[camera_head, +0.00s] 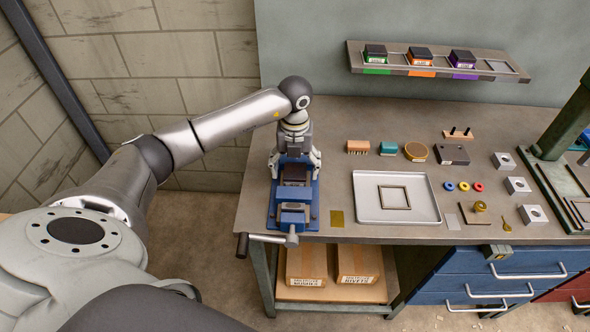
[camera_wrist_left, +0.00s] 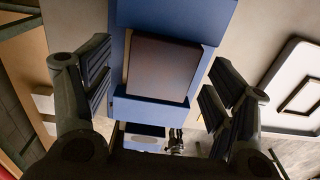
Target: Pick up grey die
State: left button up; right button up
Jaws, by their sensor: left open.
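A dark grey-brown block, which looks like the grey die (camera_head: 296,172), sits between the jaws of the blue vise (camera_head: 293,217) at the left of the bench. In the left wrist view the die (camera_wrist_left: 160,68) fills the middle, with blue vise parts (camera_wrist_left: 172,12) on both ends. My left gripper (camera_head: 295,160) is over the vise, pointing down. Its fingers are spread on the left and right of the die and apart from it, as the left wrist view of the gripper (camera_wrist_left: 160,85) also shows. The die's lower part is hidden. My right gripper is not in view.
A wall shelf (camera_head: 440,72) holds dark blocks on green, orange and purple bases, with one empty slot (camera_head: 500,66) at its right. A pale tray (camera_head: 368,212) with a square frame lies right of the vise. The vise handle (camera_head: 262,238) juts past the bench front.

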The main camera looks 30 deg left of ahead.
pick_arm(q)
jog(key=shift+f, duration=0.45)
jog(key=shift+c, duration=0.3)
jog(key=c, duration=1.2)
jog(key=shift+w+r, duration=0.1)
jog(key=c, duration=0.4)
jog(key=shift+c, duration=0.2)
